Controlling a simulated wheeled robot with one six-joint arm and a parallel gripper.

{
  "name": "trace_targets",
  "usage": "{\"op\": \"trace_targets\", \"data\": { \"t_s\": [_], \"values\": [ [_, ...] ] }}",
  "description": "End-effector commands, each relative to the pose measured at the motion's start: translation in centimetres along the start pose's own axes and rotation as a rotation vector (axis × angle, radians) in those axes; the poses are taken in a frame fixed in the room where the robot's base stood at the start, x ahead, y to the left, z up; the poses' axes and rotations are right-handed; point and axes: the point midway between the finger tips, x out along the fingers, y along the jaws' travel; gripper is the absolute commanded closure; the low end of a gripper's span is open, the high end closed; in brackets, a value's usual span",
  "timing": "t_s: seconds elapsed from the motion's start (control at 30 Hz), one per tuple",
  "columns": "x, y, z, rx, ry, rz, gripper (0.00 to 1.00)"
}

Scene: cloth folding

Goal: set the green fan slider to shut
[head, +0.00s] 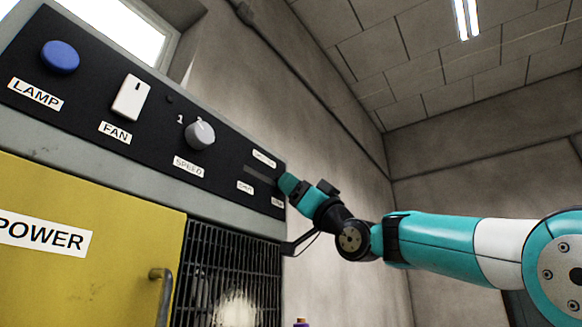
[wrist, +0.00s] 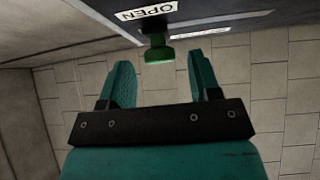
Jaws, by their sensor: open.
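The green slider knob (wrist: 158,50) sticks out of the dark panel in the wrist view, beside the upside-down OPEN label (wrist: 146,12). My gripper (wrist: 158,66) is open, with one finger on each side of the knob and visible gaps to it. In the head view my gripper (head: 287,184) is at the panel's right end and hides the knob. The slider's slot (head: 258,175) runs left from there, with small labels above and below it that are hard to read.
The control panel (head: 75,95) also has a blue LAMP button (head: 60,57), a white FAN switch (head: 130,97) and a grey SPEED knob (head: 200,135). Below are a yellow POWER door (head: 90,280) with a handle (head: 162,290) and a black grille (head: 225,270). Right of the panel is open room.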

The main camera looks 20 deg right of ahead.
Motion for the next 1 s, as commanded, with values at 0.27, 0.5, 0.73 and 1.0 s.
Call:
{"op": "trace_targets", "data": {
  "t_s": [0.27, 0.5, 0.73, 1.0],
  "values": [
    [2.2, 0.0, 0.0, 0.001, -0.001, 0.0, 0.43],
    [2.2, 0.0, 0.1, 0.0, 0.0, 0.0, 0.43],
    [2.2, 0.0, 0.1, 0.0, 0.0, 0.0, 0.87],
    [1.9, 0.1, -0.1, -0.007, 0.0, 0.005, 1.0]
  ]
}}
